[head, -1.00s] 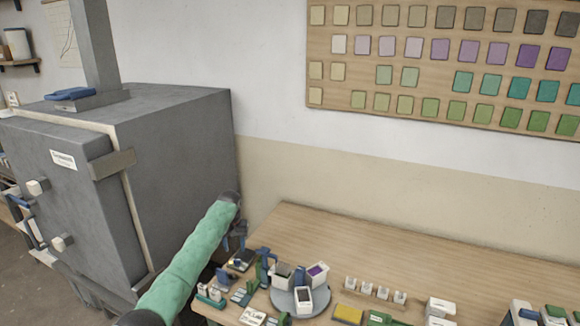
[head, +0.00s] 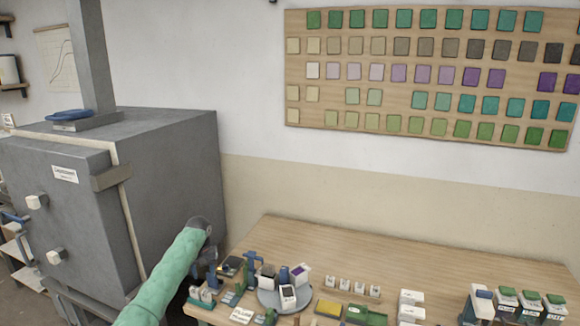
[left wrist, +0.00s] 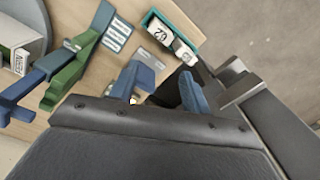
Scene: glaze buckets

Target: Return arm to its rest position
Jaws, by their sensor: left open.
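My left arm, in a green sleeve, reaches in from the bottom left of the head view. Its left gripper (head: 207,278) hangs over the left end of the wooden table, beside the grey kiln. In the left wrist view the two blue fingers of the left gripper (left wrist: 164,88) stand apart with no object visible between them. The fingers are above the table's edge, near a teal tray (left wrist: 160,25) with small white labelled blocks. My right gripper is not in view.
A round grey turntable (head: 270,302) carries several small containers. Blue and green tools lie left of it. The large grey kiln (head: 170,170) stands left of the table. Labelled buckets (head: 505,303) stand at the right. The table's back strip (head: 340,250) is clear.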

